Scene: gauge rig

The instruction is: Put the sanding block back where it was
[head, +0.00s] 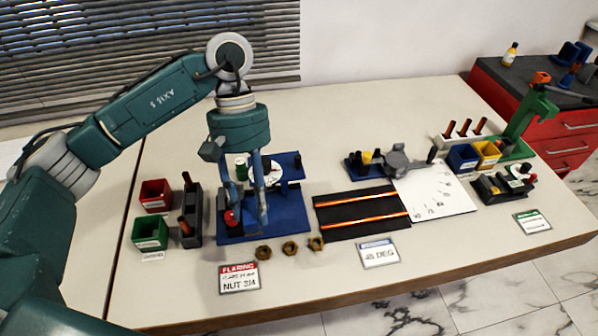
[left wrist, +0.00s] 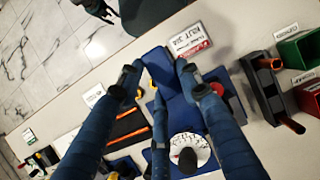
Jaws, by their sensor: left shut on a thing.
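My left gripper (head: 246,222) points down over the front of a blue board (head: 290,215), left of the table's middle. In the left wrist view its fingers (left wrist: 160,80) are shut on a blue block-like piece (left wrist: 160,66), which I take for the sanding block. The piece blends with the blue board, so its outline and its height above the board are hard to tell. A red knob (head: 230,217) shows beside the fingers. On the board behind the gripper is a white dial (head: 266,174), partly hidden.
Several brass nuts (head: 289,249) and a FLARING card (head: 239,277) lie in front of the board. Red (head: 155,195) and green (head: 150,232) bins and a dark rack (head: 192,215) stand left. A black mat (head: 335,222) with copper tubes lies right. The table's front right is mostly clear.

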